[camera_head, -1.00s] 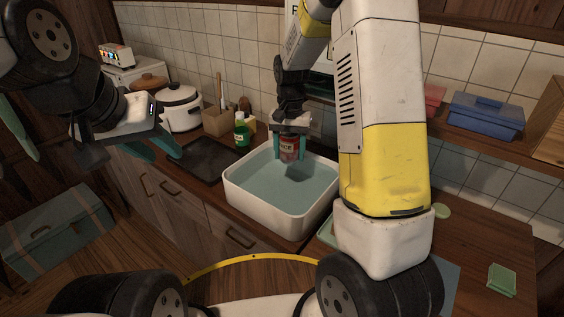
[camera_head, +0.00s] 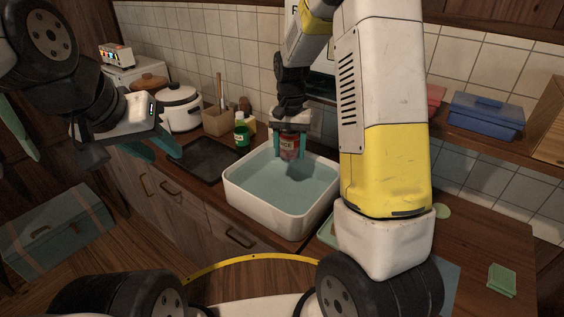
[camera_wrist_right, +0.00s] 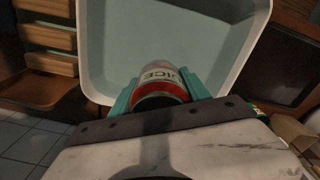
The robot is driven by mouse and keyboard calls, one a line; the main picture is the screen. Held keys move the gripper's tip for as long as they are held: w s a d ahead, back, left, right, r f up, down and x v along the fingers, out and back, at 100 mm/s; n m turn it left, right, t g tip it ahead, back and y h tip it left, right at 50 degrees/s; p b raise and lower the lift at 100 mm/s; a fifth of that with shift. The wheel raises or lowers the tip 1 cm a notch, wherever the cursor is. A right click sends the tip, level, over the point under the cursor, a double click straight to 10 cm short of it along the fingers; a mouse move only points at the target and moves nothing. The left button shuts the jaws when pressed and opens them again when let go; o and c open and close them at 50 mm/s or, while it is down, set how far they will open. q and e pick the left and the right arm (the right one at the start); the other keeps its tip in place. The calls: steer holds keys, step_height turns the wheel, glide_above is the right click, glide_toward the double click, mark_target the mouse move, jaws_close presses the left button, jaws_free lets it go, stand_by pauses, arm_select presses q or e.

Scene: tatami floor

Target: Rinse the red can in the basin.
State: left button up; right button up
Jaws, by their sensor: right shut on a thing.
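The red can (camera_head: 289,147) is between the teal fingers of my right gripper (camera_head: 290,148), which is shut on it. The can hangs over the far part of the white basin (camera_head: 262,215), which holds pale blue water (camera_head: 275,185). In the right wrist view the can (camera_wrist_right: 160,84) shows a white and red label, with the basin's wall (camera_wrist_right: 256,40) around it. I cannot tell whether the can's lower end touches the water. My left gripper (camera_head: 160,150) is open and empty, left of the basin, above the cabinet front.
A dark tray (camera_head: 208,160) lies left of the basin. A blue box (camera_head: 486,115) sits on the right shelf. A green sponge (camera_head: 502,280) lies on the right counter.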

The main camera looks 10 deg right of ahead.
mark_target(290, 137)
steer(key=shift+r, duration=0.1)
steer(key=shift+r, duration=1.95)
steer(key=shift+w, duration=0.15)
